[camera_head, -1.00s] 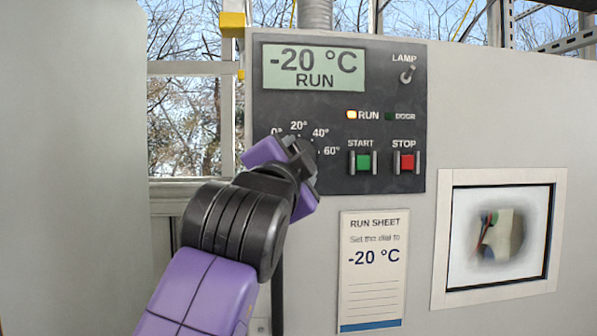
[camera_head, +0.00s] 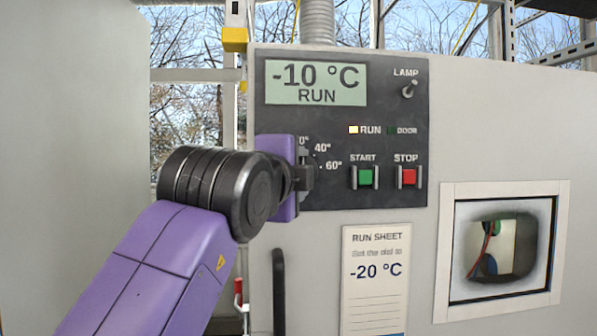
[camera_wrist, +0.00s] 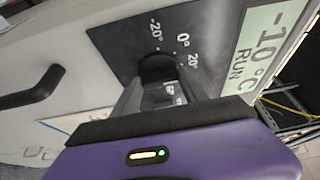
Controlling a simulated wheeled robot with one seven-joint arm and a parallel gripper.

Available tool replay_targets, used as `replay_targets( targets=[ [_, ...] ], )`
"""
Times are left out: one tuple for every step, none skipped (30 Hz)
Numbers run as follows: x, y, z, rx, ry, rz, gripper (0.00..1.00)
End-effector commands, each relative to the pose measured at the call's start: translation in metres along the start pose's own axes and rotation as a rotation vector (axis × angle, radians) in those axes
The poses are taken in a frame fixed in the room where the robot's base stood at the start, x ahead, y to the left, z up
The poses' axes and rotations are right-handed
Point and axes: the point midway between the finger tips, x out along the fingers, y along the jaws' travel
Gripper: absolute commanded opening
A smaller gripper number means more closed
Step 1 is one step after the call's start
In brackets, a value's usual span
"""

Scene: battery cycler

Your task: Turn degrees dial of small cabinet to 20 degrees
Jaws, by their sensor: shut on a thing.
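The control panel (camera_head: 395,130) of the cabinet carries a display (camera_head: 316,83) that reads -10 °C and RUN. My gripper (camera_head: 304,176) is at the left of the panel and hides the dial and part of its scale in the head view; the 40° and 60° marks show. In the wrist view my gripper (camera_wrist: 160,88) is shut on the dark round dial (camera_wrist: 157,66), near the marks -20°, 0° and 20°. The dial's pointer is hard to make out. The run sheet (camera_head: 375,285) below reads "Set the dial to -20 °C".
A green START button (camera_head: 365,177) and a red STOP button (camera_head: 409,177) are right of my gripper. A lamp switch (camera_head: 408,89) is above them. A framed window (camera_head: 500,250) is at lower right, and a dark handle (camera_head: 279,290) is below my gripper.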

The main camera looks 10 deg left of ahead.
Motion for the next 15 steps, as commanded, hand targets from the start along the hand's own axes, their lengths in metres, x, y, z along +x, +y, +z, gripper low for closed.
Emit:
replay_targets(
  targets=[
    [0.0005,0.0013,-0.0003,0.002,0.001,0.004,0.1],
    [0.0005,0.0014,-0.0003,0.003,0.001,0.005,0.1],
    [0.0005,0.0015,-0.0003,0.004,0.001,0.005,0.1],
    [0.0006,0.0015,-0.0003,0.005,0.0,0.005,0.1],
    [0.0006,0.0016,-0.0003,0.005,0.0,0.005,0.1],
    [0.0006,0.0017,-0.0003,0.005,0.0,0.005,0.1],
    [0.0006,0.0017,-0.0003,0.005,0.0,0.005,0.1],
    [0.0006,0.0017,-0.0003,0.004,0.0,0.005,0.1],
    [0.0006,0.0017,-0.0003,0.004,0.0,0.005,0.1],
    [0.0006,0.0017,-0.0003,0.004,0.0,0.005,0.1],
    [0.0006,0.0018,-0.0003,0.004,0.0,0.005,0.1],
    [0.0006,0.0018,-0.0003,0.004,0.0,0.005,0.1],
    [0.0006,0.0018,-0.0003,0.004,0.0,0.005,0.57],
    [0.0006,0.0018,-0.0003,0.004,0.0,0.005,0.63],
    [0.0006,0.0016,-0.0003,0.004,0.0,0.005,0.7]
  ],
)
